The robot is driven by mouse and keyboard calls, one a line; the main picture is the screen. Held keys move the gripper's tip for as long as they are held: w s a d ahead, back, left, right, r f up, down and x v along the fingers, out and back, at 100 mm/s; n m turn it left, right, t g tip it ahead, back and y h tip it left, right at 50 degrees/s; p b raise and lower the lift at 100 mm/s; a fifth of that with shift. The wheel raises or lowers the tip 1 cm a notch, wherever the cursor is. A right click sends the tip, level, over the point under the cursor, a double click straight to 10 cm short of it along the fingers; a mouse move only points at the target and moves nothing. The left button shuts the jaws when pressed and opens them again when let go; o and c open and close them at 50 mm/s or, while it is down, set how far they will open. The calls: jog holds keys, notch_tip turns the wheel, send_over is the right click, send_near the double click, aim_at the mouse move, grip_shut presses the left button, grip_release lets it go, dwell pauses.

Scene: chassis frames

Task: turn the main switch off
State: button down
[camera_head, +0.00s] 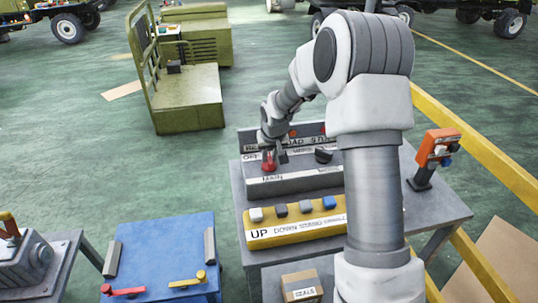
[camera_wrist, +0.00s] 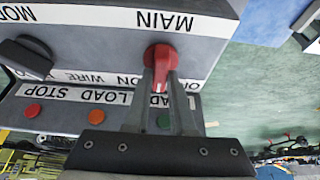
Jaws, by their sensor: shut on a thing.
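The main switch is a red rotary knob (camera_head: 268,164) on the grey sloped control box, above the label MAIN, with OFF printed to its upper left. It also shows in the wrist view (camera_wrist: 160,55), where the picture is upside down. My gripper (camera_head: 272,152) comes down on the knob from above. In the wrist view its two fingers (camera_wrist: 161,82) are shut on the knob's red handle, one on each side. The fingers and wrist hide part of the knob and the ON side of its label in the head view.
A black knob (camera_wrist: 24,58) sits beside the main switch. Round red, orange and green buttons (camera_wrist: 96,117) line the upper panel. A yellow button box (camera_head: 295,222) stands in front. An orange device (camera_head: 437,147) stands at right, and a blue table (camera_head: 165,245) at lower left.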

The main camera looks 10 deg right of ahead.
jog(key=n+y+p, duration=0.1)
jog(key=n, duration=0.1)
jog(key=n+p, duration=0.1)
jog(key=n, duration=0.1)
jog(key=shift+d+r+n+y, duration=0.2)
jog(key=shift+n+y, duration=0.1)
jog(key=shift+y, duration=0.1)
jog(key=n+g+y+p, duration=0.1)
jog(key=n, duration=0.3)
jog(key=shift+w+f, duration=0.1)
jog(key=shift+f, duration=0.05)
jog(key=shift+n+y, duration=0.3)
jog(key=c, duration=0.8)
grip_release()
jog(key=shift+g, duration=0.3)
jog(key=shift+o, duration=0.2)
jog(key=v, duration=1.7)
jog(key=shift+r+b, duration=0.2)
jog(key=shift+b, duration=0.1)
jog(key=shift+a+f, duration=0.1)
